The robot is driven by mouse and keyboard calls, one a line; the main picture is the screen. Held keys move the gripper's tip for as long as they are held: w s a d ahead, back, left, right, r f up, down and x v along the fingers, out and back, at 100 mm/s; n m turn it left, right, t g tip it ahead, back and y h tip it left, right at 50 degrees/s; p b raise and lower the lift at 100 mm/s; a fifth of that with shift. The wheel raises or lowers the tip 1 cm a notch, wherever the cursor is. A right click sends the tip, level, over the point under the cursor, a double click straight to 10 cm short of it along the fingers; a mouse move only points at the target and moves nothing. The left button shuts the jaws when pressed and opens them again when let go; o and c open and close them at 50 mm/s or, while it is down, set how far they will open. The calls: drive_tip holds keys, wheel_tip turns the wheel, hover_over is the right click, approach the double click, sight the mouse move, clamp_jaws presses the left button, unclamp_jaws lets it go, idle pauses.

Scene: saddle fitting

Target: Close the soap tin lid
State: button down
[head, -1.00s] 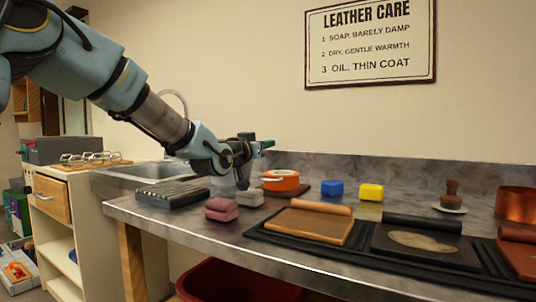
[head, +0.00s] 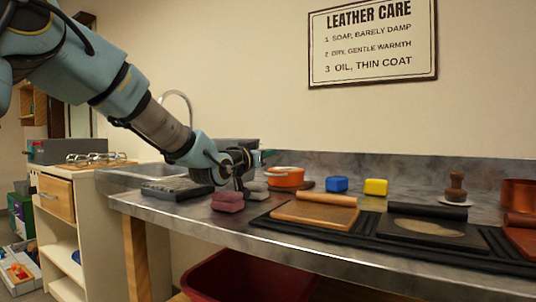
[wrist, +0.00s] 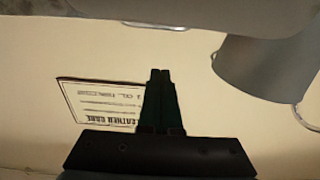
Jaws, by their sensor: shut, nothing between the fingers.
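I cannot single out the soap tin or its lid for sure. A round orange container with a pale handle or knob (head: 285,178) stands on the counter, and I cannot tell if it is the tin or whether a lid on it is open. My gripper (head: 267,153) is above and a little left of this container in the head view, apart from it, with its green fingers pointing toward the wall. In the wrist view the fingers (wrist: 160,72) are together and empty, with the wall behind them.
Pink blocks (head: 228,201) and a grey block (head: 257,190) lie under my wrist. A ribbed dark rack (head: 177,189) lies left. Blue (head: 337,184) and yellow (head: 376,187) blocks stand right. Leather pieces with rollers lie on a black mat (head: 272,222). The wall sign (wrist: 98,102) appears upside down.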

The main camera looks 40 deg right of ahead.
wheel_tip(320, 180, up, 10)
drive_tip(key=p, duration=0.1)
drive_tip(key=shift+p, duration=0.4)
